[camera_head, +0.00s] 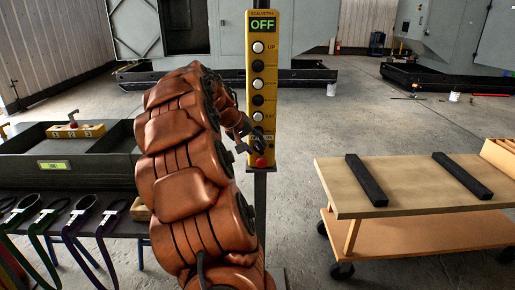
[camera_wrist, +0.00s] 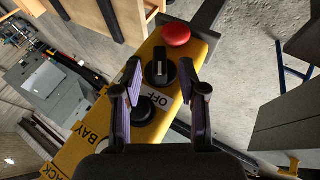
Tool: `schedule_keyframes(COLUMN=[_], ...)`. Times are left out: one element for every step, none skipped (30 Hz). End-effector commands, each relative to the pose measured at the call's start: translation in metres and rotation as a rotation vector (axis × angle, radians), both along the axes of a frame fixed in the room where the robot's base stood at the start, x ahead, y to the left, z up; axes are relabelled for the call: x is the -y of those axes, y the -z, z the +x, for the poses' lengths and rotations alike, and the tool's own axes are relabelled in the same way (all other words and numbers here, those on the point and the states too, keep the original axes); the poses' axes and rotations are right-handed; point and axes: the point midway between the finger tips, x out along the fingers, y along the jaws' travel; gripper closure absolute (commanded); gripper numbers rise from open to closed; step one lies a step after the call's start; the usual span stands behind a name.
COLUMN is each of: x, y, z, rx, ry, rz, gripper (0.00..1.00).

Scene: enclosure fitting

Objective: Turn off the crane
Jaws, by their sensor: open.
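The crane's yellow control pendant (camera_head: 262,90) stands upright on a post in the head view. Its green display (camera_head: 262,24) reads OFF. White and black buttons run down its face, with a red mushroom button (camera_head: 261,162) at the bottom. In the wrist view the red button (camera_wrist: 176,35) is at the top of the panel, beside a black rotary knob (camera_wrist: 160,70) with a pale pointer. A label (camera_wrist: 163,98) reading OFF lies by the knob. My gripper (camera_wrist: 166,80) is open, its fingers either side of the knob; I cannot tell if they touch it.
A wooden cart (camera_head: 400,185) with two black bars stands at the right. Grey machines (camera_head: 455,40) stand behind. The floor between is mostly clear.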

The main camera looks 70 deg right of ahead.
Motion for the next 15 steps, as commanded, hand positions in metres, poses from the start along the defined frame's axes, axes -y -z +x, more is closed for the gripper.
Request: schedule_keyframes(x=[-0.005,-0.008,-0.013,-0.016,-0.02,-0.023,-0.026,-0.029,-0.033,-0.036,-0.038,-0.04,-0.042,-0.044,-0.045], y=[-0.009,-0.014,-0.021,-0.026,-0.031,-0.037,-0.042,-0.047,-0.052,-0.055,-0.058,-0.062,-0.064,-0.067,-0.069], z=[0.005,0.006,0.009,0.01,0.012,0.014,0.016,0.018,0.019,0.02,0.021,0.023,0.024,0.024,0.025], rx=[0.003,0.003,0.004,0.004,0.004,0.004,0.005,0.006,0.005,0.004,0.003,0.003,0.003,0.003,0.002], ry=[-0.005,-0.005,-0.005,-0.004,-0.004,-0.005,-0.006,-0.006,-0.005,-0.004,-0.004,-0.004,-0.004,-0.004,-0.004], rz=[-0.005,-0.005,-0.006,-0.006,-0.006,-0.007,-0.009,-0.009,-0.008,-0.007,-0.006,-0.006,-0.006,-0.006,-0.005], gripper=[0.58,0.58,0.58,0.58,0.58,0.58,0.58,0.58,0.58,0.58,0.58,0.58,0.58,0.58,0.58])
